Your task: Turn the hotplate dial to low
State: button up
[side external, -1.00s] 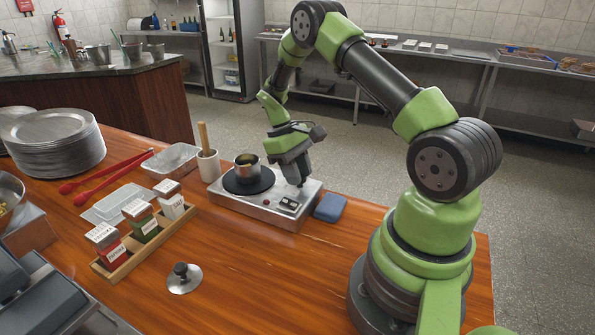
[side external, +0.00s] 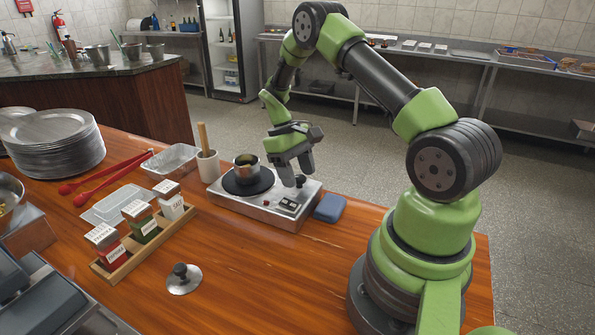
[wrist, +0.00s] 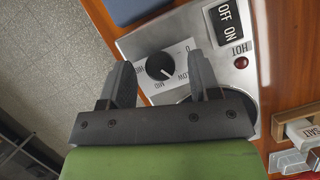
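The hotplate (side external: 240,208) is a silver box with a round black plate and a control panel at its right end. Its black dial (wrist: 160,66) shows in the wrist view, ringed by the marks 0, LOW, MID and a partly hidden one. The dial's white pointer line slants down and right, toward the LOW and MID side; I cannot tell the exact setting. My gripper (wrist: 161,82) is open, with one finger on each side of the dial and gaps between. In the side view my gripper (side external: 296,172) hangs over the dial (side external: 301,181).
A metal pot (side external: 247,168) stands on the black plate. The panel has an OFF/ON switch (wrist: 228,22) and a red HOT lamp (wrist: 241,62). A blue block (side external: 330,208) lies beside the hotplate. A spice rack (side external: 150,240) and a lid (side external: 183,279) are in front.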

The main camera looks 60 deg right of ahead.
jog(key=a+v, duration=0.1)
jog(key=v, duration=0.9)
jog(key=shift+d, duration=0.45)
jog(key=s+a+r+t+h, duration=0.1)
jog(key=s+a+r+t, duration=0.15)
jog(key=a+r, duration=0.4)
jog(key=s+a+r+t, duration=0.2)
jog(key=a+r+t, duration=0.1)
jog(key=a+r, duration=0.4)
jog(key=s+a+r+t+y, duration=0.1)
jog(key=s+a+t, duration=0.2)
jog(key=s, duration=0.2)
jog(key=s+a+r+m+t, duration=0.1)
jog(key=s+a+t, duration=0.2)
jog(key=s, duration=0.3)
jog(key=shift+s+a+r+y, duration=0.2)
jog(key=shift+s+a+y, duration=0.1)
jog(key=shift+a+y, duration=0.15)
